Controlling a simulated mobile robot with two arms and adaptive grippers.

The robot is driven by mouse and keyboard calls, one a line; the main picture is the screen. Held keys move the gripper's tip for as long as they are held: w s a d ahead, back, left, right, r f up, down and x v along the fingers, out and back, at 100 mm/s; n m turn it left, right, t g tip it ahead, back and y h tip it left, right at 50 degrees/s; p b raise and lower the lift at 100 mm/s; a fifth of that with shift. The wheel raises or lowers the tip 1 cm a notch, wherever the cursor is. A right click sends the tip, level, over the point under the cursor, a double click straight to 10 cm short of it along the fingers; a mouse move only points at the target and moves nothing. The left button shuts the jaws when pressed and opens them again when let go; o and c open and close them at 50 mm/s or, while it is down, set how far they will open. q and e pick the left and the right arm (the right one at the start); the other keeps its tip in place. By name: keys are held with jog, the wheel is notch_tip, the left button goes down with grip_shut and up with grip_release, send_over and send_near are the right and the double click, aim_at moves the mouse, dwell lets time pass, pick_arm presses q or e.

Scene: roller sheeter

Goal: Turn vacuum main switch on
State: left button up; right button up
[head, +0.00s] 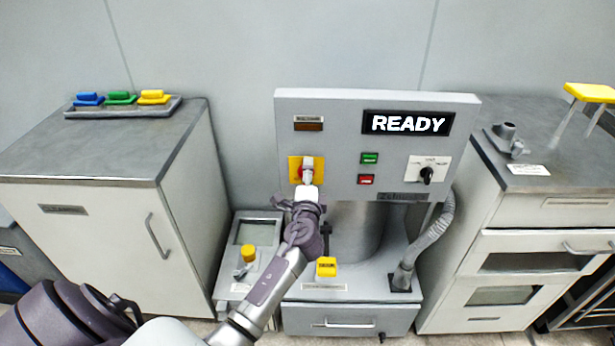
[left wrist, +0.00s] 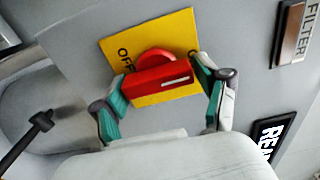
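The main switch is a red rotary handle on a yellow plate (head: 293,163), on the left of the grey machine's front panel. In the left wrist view the red handle (left wrist: 160,82) lies across the yellow plate (left wrist: 182,28). An "OFF" label shows at its left; a second label at the right is mostly covered. My left gripper (head: 306,172) is at the switch and hides much of it in the head view. In the left wrist view its teal-padded fingers (left wrist: 160,80) are at both ends of the handle and appear to touch it. My right gripper is in neither view.
The panel has a lit "READY" display (head: 408,123), a green button (head: 370,158), a red button (head: 366,179) and a black selector knob (head: 427,175). A filter display (head: 308,124) is above the switch. Cabinets stand on both sides; a grey hose (head: 432,240) runs at the right.

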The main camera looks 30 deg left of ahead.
pick_arm(q)
jog(key=shift+o, duration=0.8)
jog(key=shift+s+f, duration=0.1)
jog(key=shift+s+d, duration=0.3)
jog(key=v, duration=1.1)
